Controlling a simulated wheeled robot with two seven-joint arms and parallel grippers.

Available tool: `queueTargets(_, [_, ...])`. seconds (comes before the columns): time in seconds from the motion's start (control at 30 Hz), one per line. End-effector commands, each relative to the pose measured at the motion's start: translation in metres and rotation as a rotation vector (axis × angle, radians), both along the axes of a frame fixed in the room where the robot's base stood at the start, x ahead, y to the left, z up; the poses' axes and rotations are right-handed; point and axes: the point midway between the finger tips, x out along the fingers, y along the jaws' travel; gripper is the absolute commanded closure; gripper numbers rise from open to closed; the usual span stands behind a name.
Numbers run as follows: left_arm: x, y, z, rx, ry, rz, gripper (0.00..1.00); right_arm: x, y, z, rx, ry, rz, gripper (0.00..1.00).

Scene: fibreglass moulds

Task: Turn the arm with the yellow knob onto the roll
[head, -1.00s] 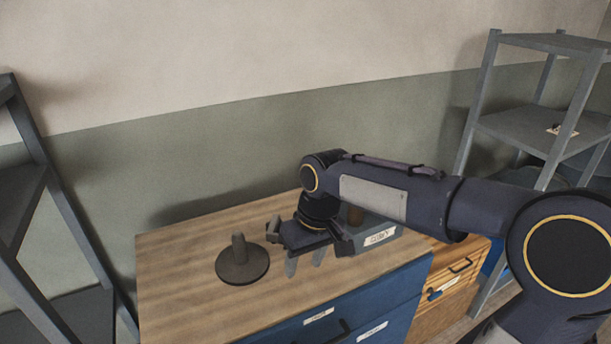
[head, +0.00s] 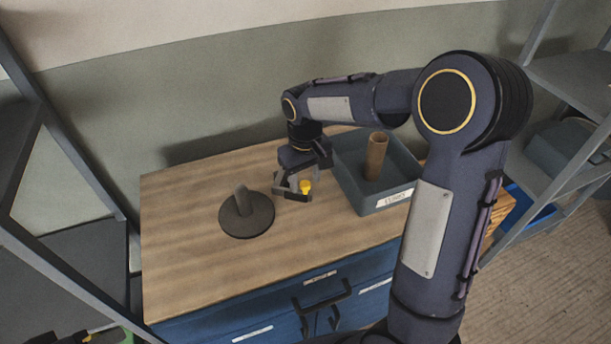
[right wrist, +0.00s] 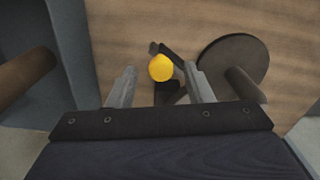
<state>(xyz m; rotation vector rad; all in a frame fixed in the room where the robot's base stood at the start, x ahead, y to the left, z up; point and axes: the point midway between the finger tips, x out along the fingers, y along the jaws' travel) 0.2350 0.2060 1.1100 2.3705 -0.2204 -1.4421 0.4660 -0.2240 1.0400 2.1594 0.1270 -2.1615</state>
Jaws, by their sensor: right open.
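I cannot tell whether the fingers touch the knob. A brown tube (head: 376,157), perhaps the roll, stands upright in a grey bin right of the gripper. A dark round base with a post (head: 246,212) stands left of the gripper. My left gripper is not in view.
The grey labelled bin (head: 384,203) stands close on the right of the wooden top (head: 185,265). The top is clear at left and front. Blue drawers (head: 255,325) lie below. Grey shelves stand at left (head: 60,155) and right (head: 570,75).

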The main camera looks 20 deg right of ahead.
Motion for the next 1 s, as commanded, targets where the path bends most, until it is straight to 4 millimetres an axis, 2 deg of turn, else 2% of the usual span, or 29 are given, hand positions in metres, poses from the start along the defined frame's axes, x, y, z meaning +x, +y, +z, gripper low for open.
queueTargets(0.33, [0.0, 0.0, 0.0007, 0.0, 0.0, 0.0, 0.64, -0.0001, 0.0, -0.0065, 0.001, 0.0, -0.001, 0.53])
queueTargets(0.7, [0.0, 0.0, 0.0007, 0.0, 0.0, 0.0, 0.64, -0.0001, 0.0001, -0.0061, 0.001, -0.001, -0.001, 1.0])
queueTargets(1.0, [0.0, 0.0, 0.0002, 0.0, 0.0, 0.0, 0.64, -0.0002, 0.0014, -0.0061, 0.001, -0.001, -0.01, 1.0])
